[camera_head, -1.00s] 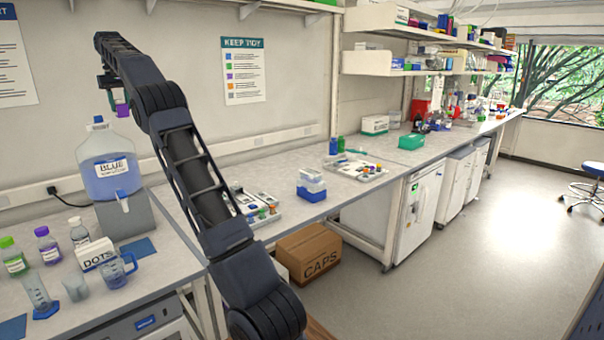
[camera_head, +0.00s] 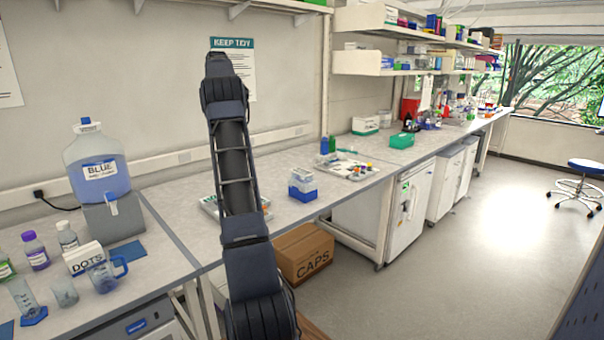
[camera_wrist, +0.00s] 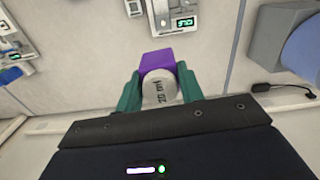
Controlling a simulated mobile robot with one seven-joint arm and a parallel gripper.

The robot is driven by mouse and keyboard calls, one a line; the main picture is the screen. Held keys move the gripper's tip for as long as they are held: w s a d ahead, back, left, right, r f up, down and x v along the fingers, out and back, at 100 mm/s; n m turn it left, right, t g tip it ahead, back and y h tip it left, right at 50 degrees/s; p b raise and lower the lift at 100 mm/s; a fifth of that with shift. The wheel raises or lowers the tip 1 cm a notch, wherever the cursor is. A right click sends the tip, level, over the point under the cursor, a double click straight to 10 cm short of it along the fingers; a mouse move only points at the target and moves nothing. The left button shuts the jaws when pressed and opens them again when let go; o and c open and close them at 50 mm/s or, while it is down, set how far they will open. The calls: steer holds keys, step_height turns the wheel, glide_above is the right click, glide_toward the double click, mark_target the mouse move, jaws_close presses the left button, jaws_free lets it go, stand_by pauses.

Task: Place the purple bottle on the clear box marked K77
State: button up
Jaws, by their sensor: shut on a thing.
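My gripper (camera_wrist: 160,92) is shut on a purple bottle (camera_wrist: 157,57) with a round white end bearing small print, between two green fingers in the wrist view. In the head view my raised arm hides the gripper and the bottle. A clear box with a blue base (camera_head: 302,185) sits on the bench to the right of my arm. I cannot read a K77 mark on it or on anything else.
A blue-liquid carboy (camera_head: 97,165) stands on a grey block at left. Purple-capped and other bottles (camera_head: 36,252), a DOTS box (camera_head: 84,259) and beakers crowd the left bench. A parts tray (camera_head: 345,168) lies beyond the clear box. A CAPS carton (camera_head: 303,255) is on the floor.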

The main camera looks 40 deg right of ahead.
steer(key=s+d+f, duration=0.1)
steer(key=s+d, duration=0.4)
steer(key=d, duration=0.3)
steer(key=s+d+f, duration=0.2)
steer(key=s+d, duration=0.3)
steer(key=d, duration=0.3)
steer(key=m, duration=0.1)
glide_above(302, 171)
steer(key=f, duration=0.2)
step_height(302, 171, down, 20)
steer(key=shift+s+r, duration=0.1)
steer(key=o, duration=0.9)
steer(key=shift+o, duration=0.4)
